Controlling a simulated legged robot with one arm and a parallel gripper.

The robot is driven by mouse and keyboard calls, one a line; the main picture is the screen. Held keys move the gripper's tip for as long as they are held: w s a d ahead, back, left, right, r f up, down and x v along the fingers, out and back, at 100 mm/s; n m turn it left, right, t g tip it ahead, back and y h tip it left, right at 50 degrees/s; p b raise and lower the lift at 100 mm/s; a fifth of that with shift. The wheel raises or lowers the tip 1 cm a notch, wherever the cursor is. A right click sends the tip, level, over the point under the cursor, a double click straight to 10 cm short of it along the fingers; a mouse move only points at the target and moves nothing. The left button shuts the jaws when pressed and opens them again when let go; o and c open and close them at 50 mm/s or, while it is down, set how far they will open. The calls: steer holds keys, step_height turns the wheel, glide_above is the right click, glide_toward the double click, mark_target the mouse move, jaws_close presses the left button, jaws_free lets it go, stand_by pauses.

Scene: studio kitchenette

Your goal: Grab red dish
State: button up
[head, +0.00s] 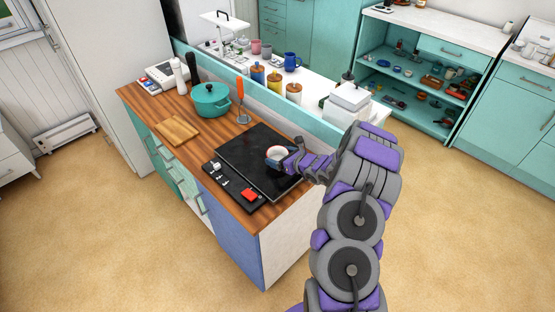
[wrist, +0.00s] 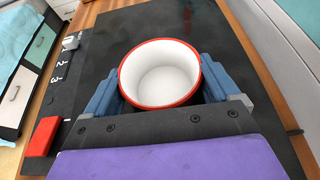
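The red dish (wrist: 160,83) is a round bowl with a white inside and a red rim. It stands upright on the black cooktop (wrist: 100,35). In the head view the dish (head: 275,152) shows small at the tip of my arm, partly hidden by my gripper (head: 284,160). In the wrist view my gripper (wrist: 160,92) has one blue finger on each side of the dish. The fingers sit close against its outer wall, but the contact itself is hard to make out.
A control strip with a red block (head: 249,194) lies along the cooktop's front edge. A teal pot (head: 210,101), a cutting board (head: 178,130) and an orange-handled utensil (head: 241,98) are farther left on the wooden counter. A raised teal ledge (head: 285,95) runs behind.

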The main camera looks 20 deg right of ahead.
steer(key=c, duration=0.5)
steer(key=shift+o, duration=0.2)
